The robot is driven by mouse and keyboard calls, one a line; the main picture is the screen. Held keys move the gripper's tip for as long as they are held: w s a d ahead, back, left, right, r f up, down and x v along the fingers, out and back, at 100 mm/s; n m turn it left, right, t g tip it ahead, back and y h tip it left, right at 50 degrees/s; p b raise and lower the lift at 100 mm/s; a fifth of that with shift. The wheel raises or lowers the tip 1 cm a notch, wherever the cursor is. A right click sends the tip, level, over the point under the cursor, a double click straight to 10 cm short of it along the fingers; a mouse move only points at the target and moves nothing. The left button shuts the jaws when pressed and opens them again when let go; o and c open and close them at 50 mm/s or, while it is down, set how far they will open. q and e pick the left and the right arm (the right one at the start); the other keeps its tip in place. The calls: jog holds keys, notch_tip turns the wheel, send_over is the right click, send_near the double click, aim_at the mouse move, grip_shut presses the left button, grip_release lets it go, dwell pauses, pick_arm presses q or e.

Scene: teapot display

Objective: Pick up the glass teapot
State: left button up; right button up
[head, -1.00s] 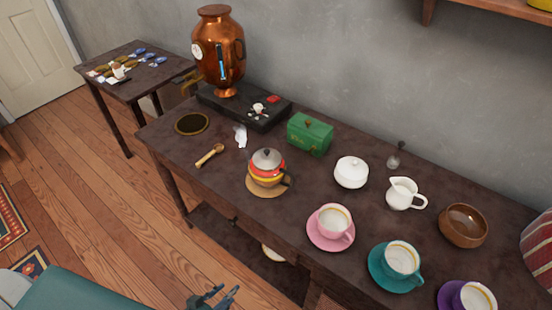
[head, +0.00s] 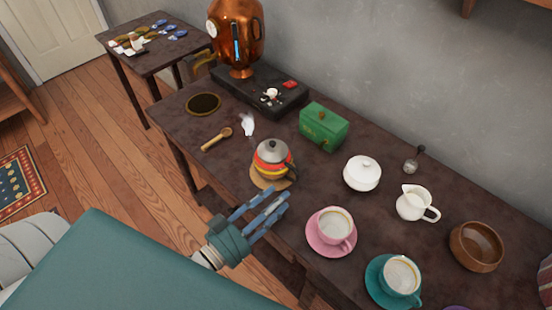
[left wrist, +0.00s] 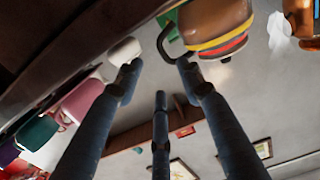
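No other teapot is in view. In the left wrist view the teapot (left wrist: 214,28) appears upside down at the top, with its dark handle toward the fingers. My left gripper (head: 268,198) has three blue-grey fingers spread apart. It is open and empty, in front of the teapot at the table's front edge, apart from it. My right gripper is not in view.
A green box (head: 324,126) and copper urn (head: 238,35) stand behind.

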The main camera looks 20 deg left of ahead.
aim_at(298, 179)
pick_arm(q)
jog(key=shift+w+d+r, duration=0.1)
jog(key=shift+w+d, duration=0.05)
jog(key=shift+w, duration=0.35)
jog(key=shift+x, duration=1.15)
jog(key=x, duration=0.1)
jog(key=p+x, duration=0.1)
jog(key=x, duration=0.1)
jog(key=shift+w+f, duration=0.2)
jog(key=shift+w, duration=0.25)
grip_shut()
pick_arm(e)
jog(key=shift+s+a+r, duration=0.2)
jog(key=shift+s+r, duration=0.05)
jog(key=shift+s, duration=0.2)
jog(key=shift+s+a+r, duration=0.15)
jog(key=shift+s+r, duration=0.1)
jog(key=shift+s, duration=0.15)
pick_arm(q)
jog(key=shift+r, duration=0.15)
